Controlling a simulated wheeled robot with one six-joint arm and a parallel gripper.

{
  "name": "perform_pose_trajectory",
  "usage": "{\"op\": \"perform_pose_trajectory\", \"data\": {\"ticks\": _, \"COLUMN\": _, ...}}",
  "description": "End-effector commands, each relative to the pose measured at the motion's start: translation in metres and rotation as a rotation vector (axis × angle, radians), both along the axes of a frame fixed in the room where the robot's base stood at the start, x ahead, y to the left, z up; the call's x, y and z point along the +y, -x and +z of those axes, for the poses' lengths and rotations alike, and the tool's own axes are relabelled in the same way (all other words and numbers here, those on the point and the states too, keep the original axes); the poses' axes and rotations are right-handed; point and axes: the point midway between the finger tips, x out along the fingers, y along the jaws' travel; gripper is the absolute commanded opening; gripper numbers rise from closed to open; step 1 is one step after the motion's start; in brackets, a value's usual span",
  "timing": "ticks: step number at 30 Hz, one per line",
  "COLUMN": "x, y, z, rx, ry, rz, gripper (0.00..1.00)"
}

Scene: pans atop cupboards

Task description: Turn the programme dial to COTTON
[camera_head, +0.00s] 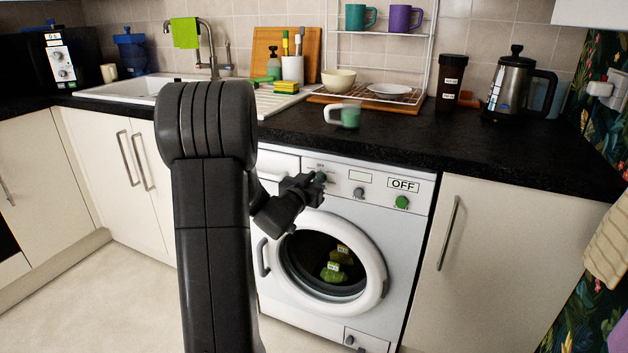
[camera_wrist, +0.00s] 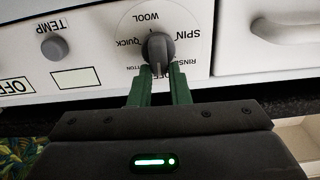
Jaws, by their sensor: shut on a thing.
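The programme dial (camera_wrist: 158,48) is a grey knob on a round white plate on the washing machine (camera_head: 341,170). WOOL, SPIN, QUICK, RINSE and part of COTTON are legible around it, upside down in the wrist view. My gripper (camera_wrist: 158,76) has its green fingers shut on the dial's ridge. The ridge stands nearly upright in that view. I cannot tell which end is the pointer. The COTTON label is partly hidden by a finger. In the head view my gripper (camera_head: 314,182) covers most of the dial. The display (camera_head: 403,185) reads OFF.
A grey TEMP knob (camera_wrist: 55,48) is beside the dial. The round door (camera_head: 374,265) is shut, with green things inside. The black worktop (camera_head: 480,150) overhangs the panel.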

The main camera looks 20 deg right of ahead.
Motion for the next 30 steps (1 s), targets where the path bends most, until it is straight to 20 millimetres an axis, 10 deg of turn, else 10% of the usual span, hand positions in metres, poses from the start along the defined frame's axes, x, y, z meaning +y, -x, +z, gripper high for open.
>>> {"op": "perform_pose_trajectory", "data": {"ticks": 30, "x": -0.0084, "y": 0.0098, "z": -0.0087, "rx": -0.595, "ry": -0.508, "rz": -0.001, "gripper": 0.00}}
